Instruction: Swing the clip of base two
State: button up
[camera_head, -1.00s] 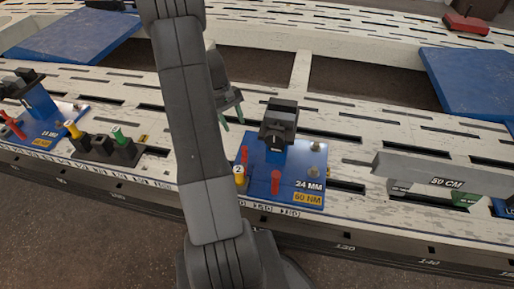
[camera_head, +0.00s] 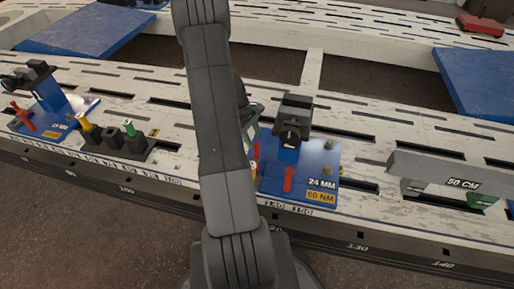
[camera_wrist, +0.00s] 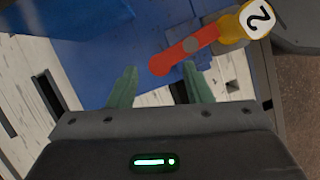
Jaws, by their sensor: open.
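Base two is the blue base plate (camera_head: 325,158) marked 24 MM and 60 NM, right of my arm in the head view. It carries a dark upright clamp block (camera_head: 293,118) and a red lever (camera_head: 288,180). Another red piece (camera_head: 256,152) is partly hidden by my arm. In the wrist view, a red clip lever (camera_wrist: 183,54) lies slantwise, joined to a yellow knob with a white "2" tag (camera_wrist: 257,16). Contact is not clear.
Left stands another blue base (camera_head: 52,115) with a red lever, beside a black holder (camera_head: 112,142) with yellow and green pegs. A grey 50 CM bar (camera_head: 455,178) lies to the right. The slotted white bench has large openings behind.

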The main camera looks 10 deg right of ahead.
aim_at(258, 144)
jog(key=x, duration=0.4)
jog(key=shift+b, duration=0.4)
grip_shut()
jog(key=shift+d+r+m+p, duration=0.1)
jog(key=shift+d+m+p, duration=0.2)
jog(key=shift+m, duration=0.2)
jog(key=c, duration=1)
grip_release()
jog(key=shift+s+m+g+y, duration=0.1)
jog(key=shift+m+g+y, duration=0.2)
grip_release()
